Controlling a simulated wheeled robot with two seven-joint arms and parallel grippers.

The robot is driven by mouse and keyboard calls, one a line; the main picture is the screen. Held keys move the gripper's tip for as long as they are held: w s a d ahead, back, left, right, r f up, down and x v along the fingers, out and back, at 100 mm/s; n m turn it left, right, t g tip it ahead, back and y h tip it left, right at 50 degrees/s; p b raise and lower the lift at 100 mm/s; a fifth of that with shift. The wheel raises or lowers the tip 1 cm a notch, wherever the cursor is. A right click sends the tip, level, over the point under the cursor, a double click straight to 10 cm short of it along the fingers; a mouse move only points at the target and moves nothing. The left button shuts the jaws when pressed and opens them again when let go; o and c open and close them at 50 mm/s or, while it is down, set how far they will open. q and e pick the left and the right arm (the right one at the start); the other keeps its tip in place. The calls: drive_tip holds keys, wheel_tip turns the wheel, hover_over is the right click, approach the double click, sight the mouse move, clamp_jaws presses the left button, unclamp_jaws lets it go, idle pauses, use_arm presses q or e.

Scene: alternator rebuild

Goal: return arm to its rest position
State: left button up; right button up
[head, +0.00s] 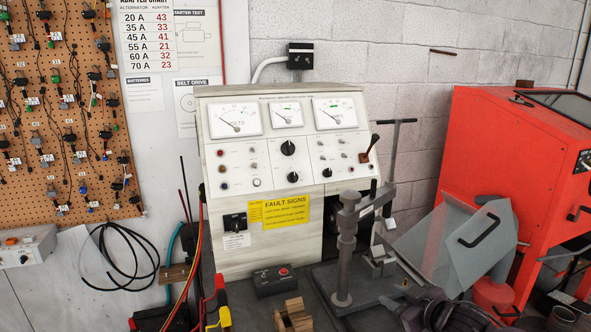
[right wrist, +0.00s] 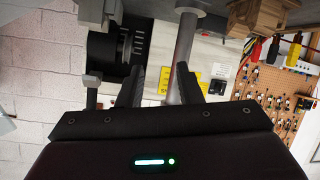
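My right gripper (head: 408,298) is dark and low in the head view, right of the grey post (head: 345,255) of the clamp stand. In the right wrist view, which is upside down, its two black fingers (right wrist: 160,88) stand apart with nothing visibly held. The post (right wrist: 186,45) shows beyond and partly behind the right-hand finger; I cannot tell whether they touch. Much of the gripper's shape is hard to make out in the head view. My left gripper does not show.
The test bench (head: 222,175) with gauges stands behind. A wooden block (head: 293,316) and a black switch box (head: 275,281) lie at the front. A red cabinet (head: 480,140) with a grey tilted shield (head: 450,240) stands right. Cables hang at left from the pegboard (head: 75,180).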

drive_tip(key=shift+m+g+h, duration=0.3)
drive_tip(key=shift+m+h, duration=0.2)
drive_tip(key=shift+h, duration=0.4)
drive_tip(key=s+a+f, duration=0.2)
drive_tip(key=s+f, duration=0.2)
drive_tip(key=shift+s+a+f, duration=0.15)
drive_tip(key=shift+s+a, duration=0.15)
drive_tip(key=shift+a, duration=0.1)
drive_tip(key=s+a+f+m+g+h, duration=0.1)
drive_tip(key=s+f+m+g+h, duration=0.2)
drive_tip(key=s, duration=1.1)
drive_tip(key=s+f+m+g+h, duration=0.15)
drive_tip(key=s+g, duration=0.35)
drive_tip(key=s, duration=1)
wheel_tip(320, 180, down, 31)
drive_tip(key=s+g, duration=0.1)
drive_tip(key=s, duration=0.1)
drive_tip(key=s+d+f+g, duration=0.1)
drive_tip(key=s+d+f, duration=0.2)
drive_tip(key=s+f, duration=1.4)
drive_tip(key=shift+s+d+f+g+y, duration=0.2)
drive_tip(key=shift+s+g+y, duration=0.15)
drive_tip(key=shift+s, duration=0.5)
